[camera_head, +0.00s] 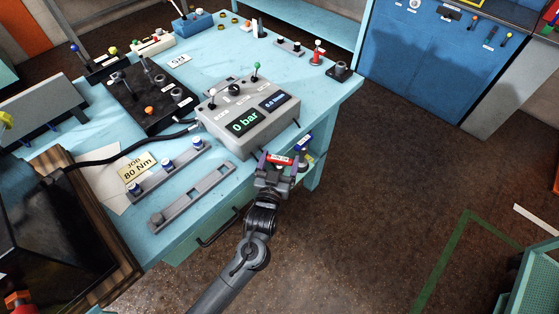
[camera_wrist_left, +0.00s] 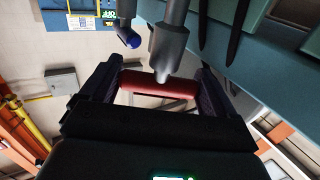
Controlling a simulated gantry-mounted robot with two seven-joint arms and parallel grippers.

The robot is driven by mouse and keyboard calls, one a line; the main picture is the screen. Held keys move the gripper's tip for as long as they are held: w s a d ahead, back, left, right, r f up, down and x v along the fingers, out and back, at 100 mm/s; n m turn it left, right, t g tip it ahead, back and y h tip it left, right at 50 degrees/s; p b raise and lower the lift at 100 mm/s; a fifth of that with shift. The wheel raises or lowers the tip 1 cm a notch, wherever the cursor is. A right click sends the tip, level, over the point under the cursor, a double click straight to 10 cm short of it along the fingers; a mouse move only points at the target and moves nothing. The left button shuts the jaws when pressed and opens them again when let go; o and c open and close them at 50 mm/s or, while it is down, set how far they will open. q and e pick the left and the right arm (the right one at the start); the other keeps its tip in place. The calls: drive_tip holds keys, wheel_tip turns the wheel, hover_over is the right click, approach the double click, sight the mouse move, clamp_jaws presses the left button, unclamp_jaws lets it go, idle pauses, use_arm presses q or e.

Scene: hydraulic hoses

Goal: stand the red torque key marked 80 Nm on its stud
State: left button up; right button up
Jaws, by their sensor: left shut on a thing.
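My left gripper (camera_head: 281,163) is at the front right edge of the blue bench, beside the grey control box. It is shut on the red torque key (camera_head: 280,159), whose red bar lies crosswise between the fingers with a pale label on it. In the left wrist view the red key (camera_wrist_left: 160,85) spans the gap between the fingers, with a thick grey shaft by its middle. A blue key (camera_head: 304,143) sits just to the right at the bench edge and shows in the wrist view. I cannot tell which stud is the key's own. My right gripper is out of view.
The control box (camera_head: 240,112) reads 0 bar. A "JOB 80 Nm" card (camera_head: 137,167) lies by a rail with blue-capped fittings (camera_head: 168,162) and a slotted empty rail (camera_head: 192,196). A black block (camera_head: 340,71) stands at the right corner. Open floor lies right of the bench.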

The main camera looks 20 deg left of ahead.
use_arm(q)
drive_tip(key=shift+f, duration=0.55)
drive_tip(key=o, duration=1.1)
drive_tip(key=shift+f, duration=0.1)
drive_tip(key=shift+s, duration=0.1)
drive_tip(key=shift+s, duration=0.15)
drive_tip(key=shift+s+d+p, duration=0.15)
drive_tip(key=shift+s+d, duration=0.1)
drive_tip(key=shift+s, duration=1.45)
drive_tip(key=shift+s+d+p, duration=0.15)
drive_tip(key=shift+s+d, duration=0.15)
drive_tip(key=shift+s, duration=1.4)
drive_tip(key=shift+s+d+p, duration=0.15)
drive_tip(key=shift+s+d, duration=0.1)
drive_tip(key=shift+s, duration=1.45)
drive_tip(key=shift+r, duration=0.2)
